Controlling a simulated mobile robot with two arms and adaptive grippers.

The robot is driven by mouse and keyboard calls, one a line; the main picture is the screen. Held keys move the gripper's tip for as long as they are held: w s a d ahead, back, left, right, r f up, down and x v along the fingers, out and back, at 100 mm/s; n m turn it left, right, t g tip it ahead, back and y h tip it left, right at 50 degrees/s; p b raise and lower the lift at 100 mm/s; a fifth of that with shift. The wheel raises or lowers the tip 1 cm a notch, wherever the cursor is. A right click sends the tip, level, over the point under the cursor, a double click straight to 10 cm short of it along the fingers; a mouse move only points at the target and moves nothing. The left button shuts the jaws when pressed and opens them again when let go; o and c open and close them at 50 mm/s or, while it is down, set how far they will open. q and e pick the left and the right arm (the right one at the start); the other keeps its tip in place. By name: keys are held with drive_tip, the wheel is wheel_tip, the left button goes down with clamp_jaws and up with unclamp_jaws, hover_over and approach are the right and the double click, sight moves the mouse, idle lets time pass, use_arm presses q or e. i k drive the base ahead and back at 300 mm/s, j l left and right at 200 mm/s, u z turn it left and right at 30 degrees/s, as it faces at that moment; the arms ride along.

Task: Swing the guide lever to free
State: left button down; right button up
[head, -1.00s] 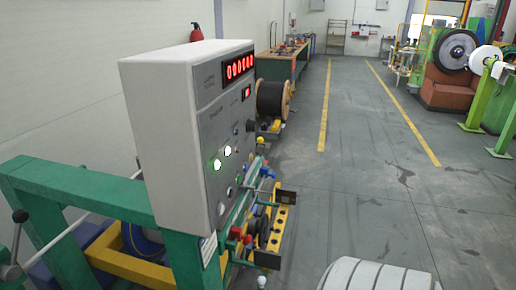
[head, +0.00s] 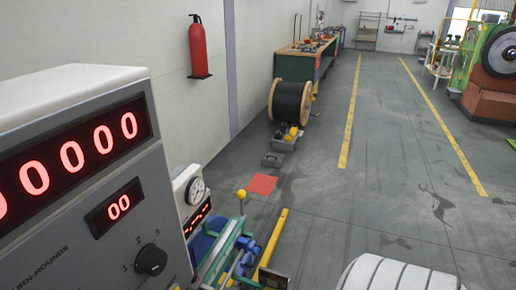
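A small lever with a yellow ball knob (head: 241,194) stands upright behind the control box, on the green and blue guide mechanism (head: 230,250). I cannot tell whether it is the guide lever, or which position it is in. The lower part of the mechanism is cut off by the bottom edge of the view. The grey control box (head: 95,190) fills the left side, with red digit displays and a black selector knob (head: 151,259). Neither of my grippers is in view.
A dial gauge (head: 195,191) sits behind the box. A yellow bar (head: 270,245) runs along the machine's right side. A cable reel (head: 290,101), grey bins (head: 284,142) and a red floor patch (head: 263,184) lie beyond. The floor (head: 400,170) between the yellow lines is clear.

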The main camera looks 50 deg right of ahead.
sight(241, 195)
drive_tip(key=i+l, duration=0.1)
drive_tip(key=l, duration=0.45)
drive_tip(key=i+l, duration=0.1)
drive_tip(key=l, duration=0.5)
drive_tip(key=i+l, duration=0.1)
drive_tip(key=l, duration=0.45)
drive_tip(key=i+l, duration=0.1)
drive_tip(key=l, duration=1.05)
drive_tip(key=i+u, duration=0.05)
drive_tip(key=i, duration=0.05)
